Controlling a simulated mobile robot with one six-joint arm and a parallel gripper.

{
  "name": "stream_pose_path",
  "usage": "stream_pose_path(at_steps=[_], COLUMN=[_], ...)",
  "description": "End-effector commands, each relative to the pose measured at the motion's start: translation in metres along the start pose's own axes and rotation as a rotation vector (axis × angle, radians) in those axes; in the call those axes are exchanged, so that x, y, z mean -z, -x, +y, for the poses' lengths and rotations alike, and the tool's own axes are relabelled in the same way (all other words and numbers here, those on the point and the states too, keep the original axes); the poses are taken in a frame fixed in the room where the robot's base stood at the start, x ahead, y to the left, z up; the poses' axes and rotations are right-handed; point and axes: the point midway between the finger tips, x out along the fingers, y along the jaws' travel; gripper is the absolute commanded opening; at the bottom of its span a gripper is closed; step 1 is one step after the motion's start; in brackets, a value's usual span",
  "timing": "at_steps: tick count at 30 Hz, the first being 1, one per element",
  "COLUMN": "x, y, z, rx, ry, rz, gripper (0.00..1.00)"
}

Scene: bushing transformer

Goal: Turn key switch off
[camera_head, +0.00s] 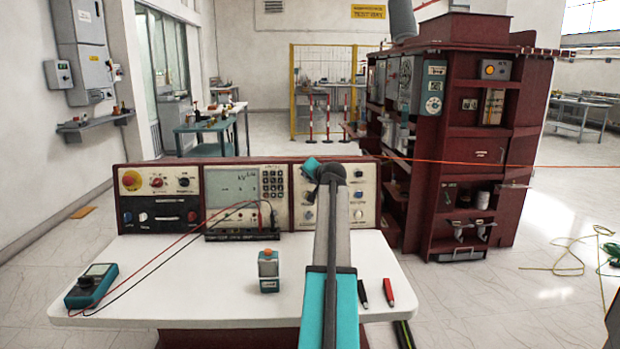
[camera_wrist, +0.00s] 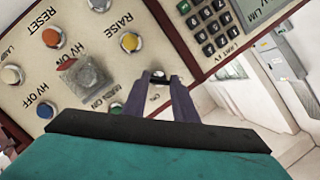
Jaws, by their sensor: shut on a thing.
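The key switch (camera_wrist: 158,75) is on the cream control panel in the wrist view, a small dark piece with a silvery part around it. My gripper (camera_wrist: 160,84) is at it, its two grey fingers shut on the switch, one on each side. The fingers cover part of the switch, so its exact turn cannot be read. In the head view, my arm crosses in front of the right-hand control panel (camera_head: 365,206) and hides the fingertips and the switch.
Close around the fingers are a yellow button (camera_wrist: 131,42), a guarded red button (camera_wrist: 82,73) and a green button (camera_wrist: 117,108). A keypad (camera_wrist: 210,24) lies to the right. On the white desk (camera_head: 205,290) are a multimeter (camera_head: 92,286) and a small orange-topped device (camera_head: 268,270).

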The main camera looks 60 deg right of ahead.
Motion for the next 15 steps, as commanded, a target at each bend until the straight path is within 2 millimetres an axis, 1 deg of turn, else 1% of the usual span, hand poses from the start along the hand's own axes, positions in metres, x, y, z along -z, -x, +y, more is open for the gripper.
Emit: stream_pose_path(at_steps=[1,2,3,5,15], x=[-0.0009,-0.0009,-0.0008,-0.0006,0.0001], y=[-0.0003,-0.0003,-0.0003,-0.0002,0.0006], z=[-0.0012,-0.0012,-0.0011,-0.0010,-0.0002], rx=[0.001,0.001,0.001,0.001,0.001], ry=[0.001,0.001,0.001,0.001,0.000], rz=[-0.002,-0.002,-0.002,-0.001,0.000], gripper=[0.03,0.27,0.34,0.44,0.44])
